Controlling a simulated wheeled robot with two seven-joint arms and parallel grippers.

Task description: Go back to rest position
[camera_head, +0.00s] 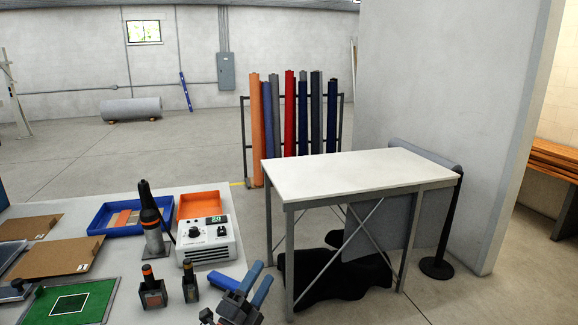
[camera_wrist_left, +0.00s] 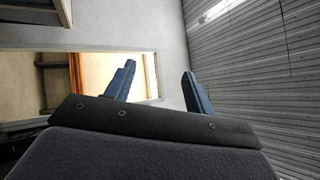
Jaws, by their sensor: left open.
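My left gripper (camera_head: 261,274) is at the bottom centre of the head view, beside the right edge of the grey work table (camera_head: 75,195). Its blue fingers are apart, with nothing between them. In the left wrist view the two fingers (camera_wrist_left: 159,82) also stand apart, with only wall and a doorway behind them. My right gripper is in neither view.
The table bears a white control box (camera_head: 208,240), a dark torch-like tool (camera_head: 150,212) in a stand, two small tools (camera_head: 153,290), a blue tray (camera_head: 103,222) and a green mat (camera_head: 70,303). A white-topped table (camera_head: 355,172) stands right. Coloured rolls (camera_head: 290,112) stand behind.

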